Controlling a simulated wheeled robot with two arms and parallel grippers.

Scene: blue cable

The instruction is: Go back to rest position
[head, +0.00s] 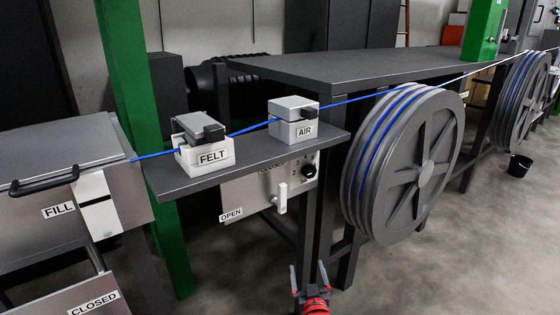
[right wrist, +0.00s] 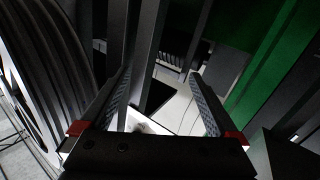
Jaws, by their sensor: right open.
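My right gripper (head: 308,270) is low at the bottom centre of the head view, in front of the shelf's legs and left of the large grey wheel. Its two fingers are apart with nothing between them. In the right wrist view the open fingers (right wrist: 160,78) also hold nothing. The blue cable (head: 253,127) runs from the FILL box (head: 110,192) past the FELT block (head: 205,153) and the AIR block (head: 293,122) to the grooved wheel (head: 405,160). My left gripper is not in view.
A dark shelf (head: 255,160) carries both blocks, with an OPEN panel (head: 240,197) below. A green post (head: 150,150) stands at the left. A second wheel (head: 520,100) and a black bucket (head: 519,165) are at the right. The floor (head: 450,265) at lower right is clear.

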